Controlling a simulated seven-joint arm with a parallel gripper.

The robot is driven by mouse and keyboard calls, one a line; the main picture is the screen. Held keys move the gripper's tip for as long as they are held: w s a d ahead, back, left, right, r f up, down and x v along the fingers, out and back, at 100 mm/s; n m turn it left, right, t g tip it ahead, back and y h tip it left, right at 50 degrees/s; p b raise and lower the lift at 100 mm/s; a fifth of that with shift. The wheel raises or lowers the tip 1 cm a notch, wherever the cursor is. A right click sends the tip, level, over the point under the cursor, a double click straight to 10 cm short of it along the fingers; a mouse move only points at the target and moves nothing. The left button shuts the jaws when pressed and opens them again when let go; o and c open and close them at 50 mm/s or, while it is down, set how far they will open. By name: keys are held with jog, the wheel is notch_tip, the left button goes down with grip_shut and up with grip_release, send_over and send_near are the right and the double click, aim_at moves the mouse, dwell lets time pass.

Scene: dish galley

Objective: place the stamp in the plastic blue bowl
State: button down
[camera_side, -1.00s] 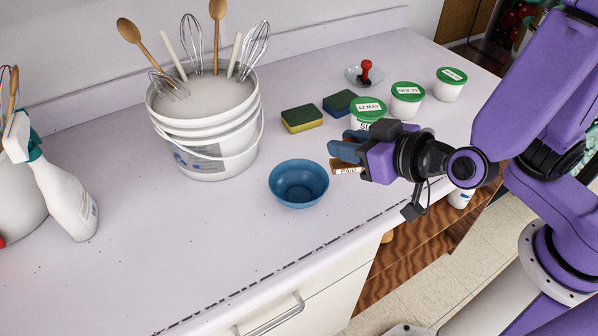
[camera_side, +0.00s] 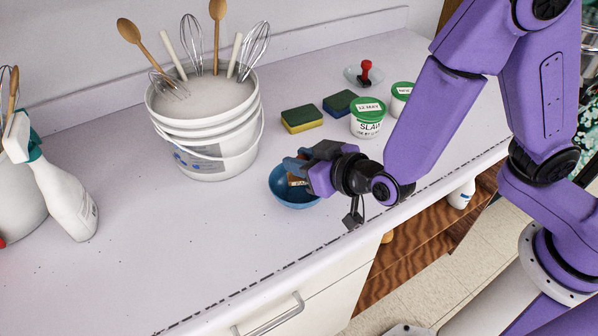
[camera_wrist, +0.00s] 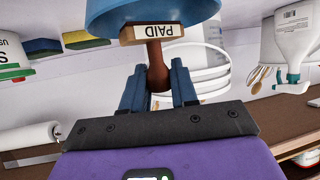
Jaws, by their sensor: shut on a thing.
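The stamp (camera_wrist: 160,33) has a wooden handle and a block marked PAID. My gripper (camera_wrist: 158,80) is shut on its brown handle, with the block beyond the fingertips. In the side view my gripper (camera_side: 292,165) is over the plastic blue bowl (camera_side: 292,197), and part of the stamp (camera_side: 297,181) shows at the fingers, against the bowl's inside. The bowl (camera_wrist: 150,10) also shows at the top of the wrist view, right by the block. I cannot tell whether the stamp touches the bowl. My gripper hides part of the bowl's far right rim.
A white bucket (camera_side: 215,140) with whisks and spoons stands behind left. Two sponges (camera_side: 302,119) and green-lidded tubs (camera_side: 368,120) stand behind. A red-handled object (camera_side: 366,72) sits on a clear dish. A spray bottle (camera_side: 65,195) is at left. The counter front is clear.

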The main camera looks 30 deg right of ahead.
jog(key=shift+w+a+f, duration=0.15)
jog(key=shift+w+f, duration=0.15)
jog(key=shift+f, duration=1.6)
jog(key=shift+f, duration=0.2)
jog(key=c, duration=0.9)
grip_release()
jog(key=shift+o, duration=0.2)
jog(key=shift+r, duration=0.1)
jog(key=shift+r, duration=0.15)
jog(key=v, duration=1.2)
